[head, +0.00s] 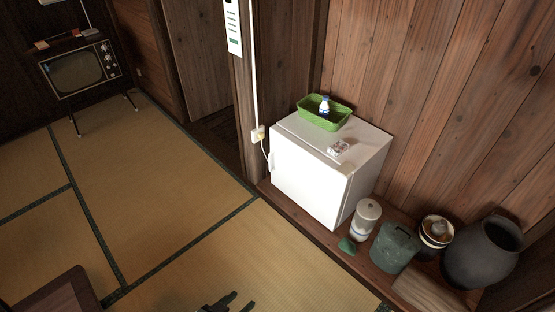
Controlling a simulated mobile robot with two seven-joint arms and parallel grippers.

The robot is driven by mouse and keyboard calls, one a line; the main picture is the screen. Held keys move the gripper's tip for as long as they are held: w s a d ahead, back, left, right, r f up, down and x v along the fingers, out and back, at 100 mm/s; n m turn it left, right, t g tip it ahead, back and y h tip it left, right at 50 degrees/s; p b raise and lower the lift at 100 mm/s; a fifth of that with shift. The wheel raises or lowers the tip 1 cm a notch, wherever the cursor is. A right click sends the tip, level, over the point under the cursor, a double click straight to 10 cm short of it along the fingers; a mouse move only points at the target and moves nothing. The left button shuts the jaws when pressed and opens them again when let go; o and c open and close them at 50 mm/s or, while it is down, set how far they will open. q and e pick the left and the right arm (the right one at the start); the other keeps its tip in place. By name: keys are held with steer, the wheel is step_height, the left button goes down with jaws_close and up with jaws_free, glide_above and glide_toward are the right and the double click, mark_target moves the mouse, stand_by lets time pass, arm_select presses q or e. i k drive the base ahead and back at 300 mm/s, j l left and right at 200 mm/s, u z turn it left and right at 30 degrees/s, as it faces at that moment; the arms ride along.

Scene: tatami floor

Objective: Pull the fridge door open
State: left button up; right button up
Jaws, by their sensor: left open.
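The small white fridge (360,152) stands against the wooden wall, right of the picture's middle. Its door (308,186) faces the tatami and looks closed. A small handle (271,161) shows at the door's left edge, near the top. My left gripper (243,299) shows at the bottom edge as dark fingertips. It is open and empty, over the tatami and well apart from the fridge. The rest of it is cut off by the frame. My right gripper is not in view.
A green basket (343,122) with a bottle sits on the fridge. A jar (365,217), a green bucket (396,248) and a dark pot (484,254) stand to its right. A low table (60,290) is bottom left. The tatami before the fridge is clear.

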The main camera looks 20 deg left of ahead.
mark_target(306, 176)
steer(key=i+j, duration=0.1)
steer(key=i, duration=0.45)
steer(key=i+j, duration=0.1)
steer(key=i, duration=0.4)
steer(key=i+j, duration=0.15)
steer(key=j, duration=0.2)
steer(key=i+j, duration=0.2)
steer(key=j, duration=0.15)
steer(key=i+j, duration=0.15)
steer(key=j, duration=0.2)
steer(key=i+j, duration=0.15)
steer(key=j, duration=0.2)
steer(key=i+j, duration=0.2)
steer(key=j, duration=0.15)
